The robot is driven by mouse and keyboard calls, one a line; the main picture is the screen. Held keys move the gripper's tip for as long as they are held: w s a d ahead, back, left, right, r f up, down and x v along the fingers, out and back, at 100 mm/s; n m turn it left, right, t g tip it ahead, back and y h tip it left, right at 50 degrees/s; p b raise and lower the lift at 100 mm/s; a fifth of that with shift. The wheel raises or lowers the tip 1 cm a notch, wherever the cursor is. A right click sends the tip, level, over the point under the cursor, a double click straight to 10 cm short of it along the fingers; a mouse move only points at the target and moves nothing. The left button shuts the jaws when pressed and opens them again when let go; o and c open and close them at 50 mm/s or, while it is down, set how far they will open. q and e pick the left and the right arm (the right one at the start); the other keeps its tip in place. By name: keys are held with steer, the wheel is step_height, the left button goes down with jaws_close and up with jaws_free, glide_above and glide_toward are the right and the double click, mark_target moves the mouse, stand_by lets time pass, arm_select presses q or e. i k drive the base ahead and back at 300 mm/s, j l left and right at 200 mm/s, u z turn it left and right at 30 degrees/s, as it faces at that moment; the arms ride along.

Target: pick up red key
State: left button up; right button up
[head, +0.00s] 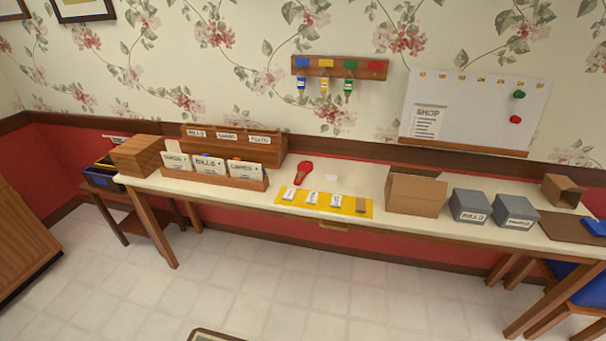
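The red key (303,172) lies on the white table top (345,180), in the middle of the head view, with its wide round end toward the wall. It lies just behind the yellow mat (364,213) and right of the wooden card holder. Above it, a wooden key rack (313,67) hangs on the wall with blue, yellow, green and red patches. Blue, yellow and green keys hang from it, and nothing hangs under the red patch. Neither of my grippers is in view.
A card holder (215,179) and a wooden box (137,156) stand at left. An open cardboard box (415,194) and grey boxes (470,206) stand at right. Floor in front of the table is mostly clear.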

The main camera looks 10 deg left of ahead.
mark_target(304, 169)
steer(key=i+j+z, duration=0.2)
steer(key=j+z, duration=0.25)
steer(key=j, duration=0.65)
steer(key=j+z, duration=0.45)
steer(key=j, duration=0.65)
